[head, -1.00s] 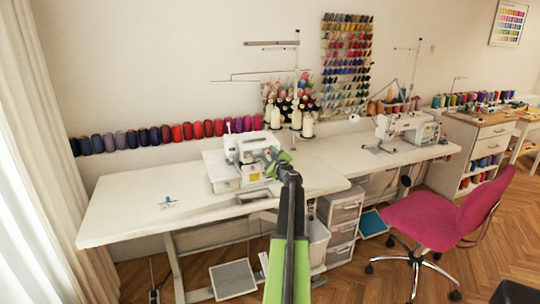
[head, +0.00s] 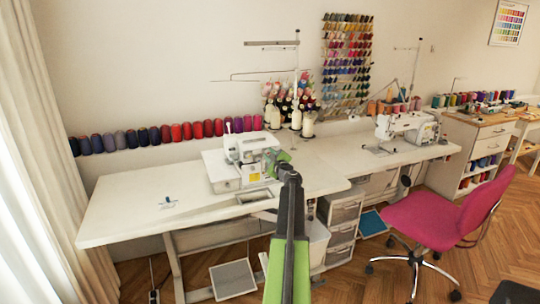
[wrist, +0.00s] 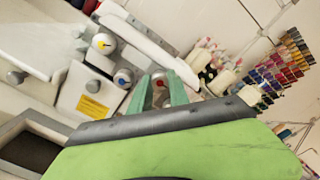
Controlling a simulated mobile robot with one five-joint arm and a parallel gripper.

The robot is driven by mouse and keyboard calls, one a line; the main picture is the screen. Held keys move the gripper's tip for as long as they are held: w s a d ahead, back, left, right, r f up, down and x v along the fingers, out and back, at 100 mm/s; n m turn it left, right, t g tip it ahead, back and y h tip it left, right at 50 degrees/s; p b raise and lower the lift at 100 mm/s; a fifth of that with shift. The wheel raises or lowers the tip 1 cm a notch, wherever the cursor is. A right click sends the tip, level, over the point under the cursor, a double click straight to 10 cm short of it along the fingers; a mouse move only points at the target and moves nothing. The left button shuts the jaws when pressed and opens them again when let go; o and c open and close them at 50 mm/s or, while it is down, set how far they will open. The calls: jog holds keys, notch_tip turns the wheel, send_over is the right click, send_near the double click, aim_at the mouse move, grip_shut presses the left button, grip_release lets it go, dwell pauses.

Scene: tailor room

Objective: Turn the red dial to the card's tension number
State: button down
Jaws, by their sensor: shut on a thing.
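The white serger (head: 245,148) stands on the table, and its front dials show in the wrist view. The red dial (wrist: 159,85) is between the two green fingers of my gripper (wrist: 160,80), which is shut on it. The fingers cover the dial's sides, and its number cannot be read. A yellow-marked dial (wrist: 104,43) and a blue-marked dial (wrist: 123,77) sit to its left. In the head view my gripper (head: 270,160) is at the serger's right front. A yellow label (wrist: 92,107) is on the serger's front; I cannot make out a tension card.
Thread cones (head: 300,115) stand behind the serger. The white table (head: 130,200) is mostly clear to the left, with a small blue item (head: 168,202). A second sewing machine (head: 405,128) and a pink chair (head: 430,215) are to the right.

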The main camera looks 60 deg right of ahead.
jog(key=shift+s+n, duration=0.15)
jog(key=shift+n, duration=2.25)
jog(key=shift+a, duration=0.1)
jog(key=c, duration=1.2)
grip_release()
jog(key=shift+c, duration=0.2)
jog(key=v, duration=1.7)
jog(key=shift+a, duration=0.15)
